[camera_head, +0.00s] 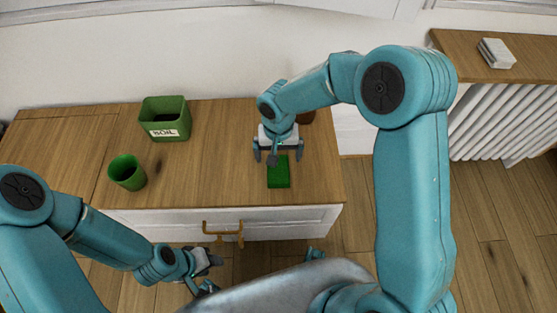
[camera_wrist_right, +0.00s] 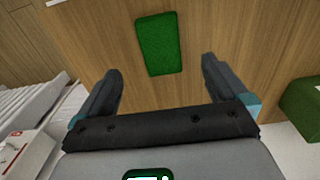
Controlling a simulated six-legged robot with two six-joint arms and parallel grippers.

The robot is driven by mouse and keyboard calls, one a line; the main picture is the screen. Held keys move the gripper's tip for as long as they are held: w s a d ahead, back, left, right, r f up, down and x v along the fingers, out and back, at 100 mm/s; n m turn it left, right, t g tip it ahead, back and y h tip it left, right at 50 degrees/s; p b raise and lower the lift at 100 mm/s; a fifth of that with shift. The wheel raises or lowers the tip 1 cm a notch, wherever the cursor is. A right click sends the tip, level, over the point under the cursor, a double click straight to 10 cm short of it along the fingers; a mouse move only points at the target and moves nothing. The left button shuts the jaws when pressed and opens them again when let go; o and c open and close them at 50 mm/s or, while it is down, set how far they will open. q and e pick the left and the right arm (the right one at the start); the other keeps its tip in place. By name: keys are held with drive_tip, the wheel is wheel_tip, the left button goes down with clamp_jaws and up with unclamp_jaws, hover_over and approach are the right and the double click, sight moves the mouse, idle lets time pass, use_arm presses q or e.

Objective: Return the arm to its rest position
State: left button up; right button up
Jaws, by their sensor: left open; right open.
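No contact with the block shows. My left gripper (camera_head: 208,274) is low at the front of the cabinet, below the top's edge, and is open with nothing seen in it. The right arm reaches out in a high bent arch.
A green box marked SOIL (camera_head: 166,119) and a green cup (camera_head: 127,172) stand on the cabinet top (camera_head: 215,165). A brass handle (camera_head: 223,235) juts from the drawer front. A radiator (camera_head: 500,122) is at right.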

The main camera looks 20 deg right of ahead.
wheel_tip(320, 180, up, 2)
drive_tip(key=shift+r, duration=0.15)
idle(0.5)
